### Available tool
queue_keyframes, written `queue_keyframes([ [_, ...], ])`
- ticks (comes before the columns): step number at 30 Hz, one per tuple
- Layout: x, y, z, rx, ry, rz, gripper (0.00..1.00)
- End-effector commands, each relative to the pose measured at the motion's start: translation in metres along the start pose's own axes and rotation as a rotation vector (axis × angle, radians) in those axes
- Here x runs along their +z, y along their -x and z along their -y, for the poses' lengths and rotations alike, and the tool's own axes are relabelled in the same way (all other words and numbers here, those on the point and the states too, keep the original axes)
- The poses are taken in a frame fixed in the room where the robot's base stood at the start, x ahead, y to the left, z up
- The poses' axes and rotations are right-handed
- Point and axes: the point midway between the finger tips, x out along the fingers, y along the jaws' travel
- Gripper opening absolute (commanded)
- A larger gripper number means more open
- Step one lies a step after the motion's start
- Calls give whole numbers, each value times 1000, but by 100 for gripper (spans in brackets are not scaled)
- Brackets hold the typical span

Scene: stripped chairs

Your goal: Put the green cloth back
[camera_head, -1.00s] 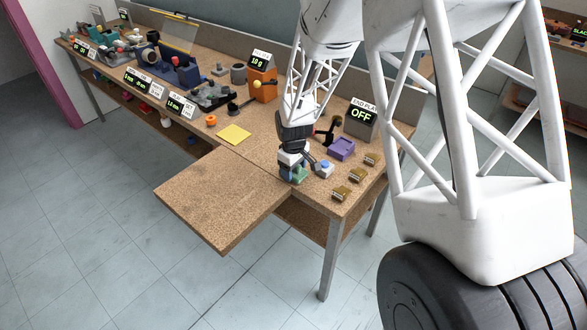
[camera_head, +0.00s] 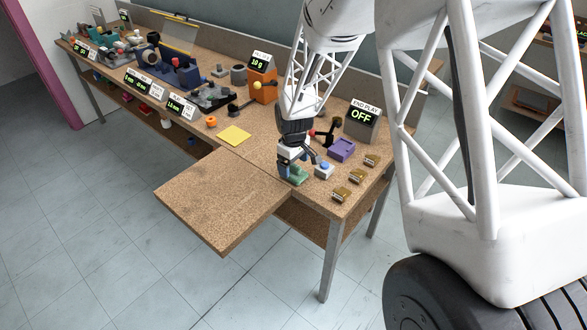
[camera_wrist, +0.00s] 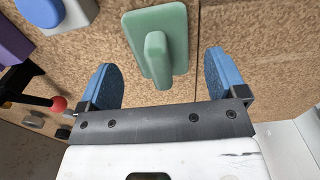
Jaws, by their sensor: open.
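I see no green cloth as such. A green, rigid-looking piece with a flat plate and a raised grip (camera_wrist: 157,50) lies on the workbench in the wrist view. In the head view the green piece (camera_head: 298,177) is near the bench's front edge, partly hidden by my gripper (camera_head: 287,163). In the wrist view my gripper (camera_wrist: 161,78) is open, with one blue finger on each side of the green piece's grip. Gaps show between both fingers and the grip. Nothing is held.
Beside the green piece is a grey block with a blue button (camera_head: 324,169). A purple tray (camera_head: 341,150), a red-knobbed lever and the END PLAY display (camera_head: 362,121) stand behind. Several small brown blocks line the right. The pull-out board (camera_head: 215,200) is clear; a yellow sheet (camera_head: 234,135) lies left.

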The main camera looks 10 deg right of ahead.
Motion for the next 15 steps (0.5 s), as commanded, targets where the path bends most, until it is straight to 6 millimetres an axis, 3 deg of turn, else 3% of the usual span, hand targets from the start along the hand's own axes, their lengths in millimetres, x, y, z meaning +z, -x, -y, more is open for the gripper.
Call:
queue_keyframes([
  [15,0,78,0,1,0,-1,90],
])
